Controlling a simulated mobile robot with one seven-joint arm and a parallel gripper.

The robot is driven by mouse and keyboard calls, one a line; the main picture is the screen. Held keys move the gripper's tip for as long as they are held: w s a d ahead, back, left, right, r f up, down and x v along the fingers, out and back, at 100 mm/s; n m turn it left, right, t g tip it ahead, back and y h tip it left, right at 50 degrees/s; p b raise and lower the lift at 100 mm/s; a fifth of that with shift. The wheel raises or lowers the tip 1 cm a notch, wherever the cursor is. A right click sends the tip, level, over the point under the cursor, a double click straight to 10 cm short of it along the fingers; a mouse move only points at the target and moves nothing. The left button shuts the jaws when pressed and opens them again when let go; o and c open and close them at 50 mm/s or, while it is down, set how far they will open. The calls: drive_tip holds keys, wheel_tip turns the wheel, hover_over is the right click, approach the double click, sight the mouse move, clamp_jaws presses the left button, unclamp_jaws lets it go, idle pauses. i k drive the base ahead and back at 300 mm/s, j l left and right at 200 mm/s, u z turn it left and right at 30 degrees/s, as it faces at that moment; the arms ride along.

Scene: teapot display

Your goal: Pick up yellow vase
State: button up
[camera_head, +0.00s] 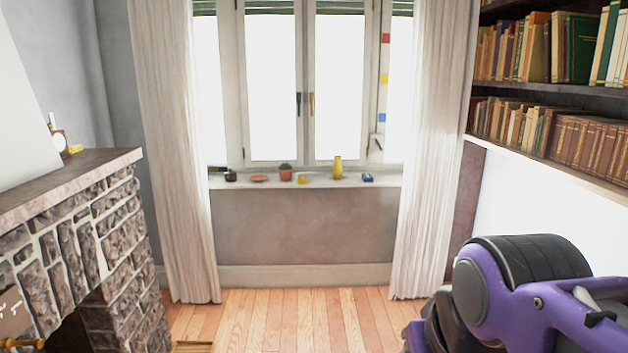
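The yellow vase (337,168) is small and slim and stands upright on the white window sill (320,182), right of the middle of the window. It is in full view and nothing touches it that I can see. Part of my purple and black arm fills the lower right of the view, far nearer than the sill. My gripper itself does not show.
Curtains (430,150) flank the window.

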sight(338, 171)
drive_tip(key=i+z, duration=0.1)
drive_tip(key=i, duration=2.4)
drive_tip(key=i+l+u, duration=0.15)
drive_tip(key=i+u, duration=0.15)
drive_tip(key=i, duration=0.2)
drive_tip(key=i+l+u, duration=0.3)
drive_tip(key=i, duration=0.2)
drive_tip(key=j, duration=0.1)
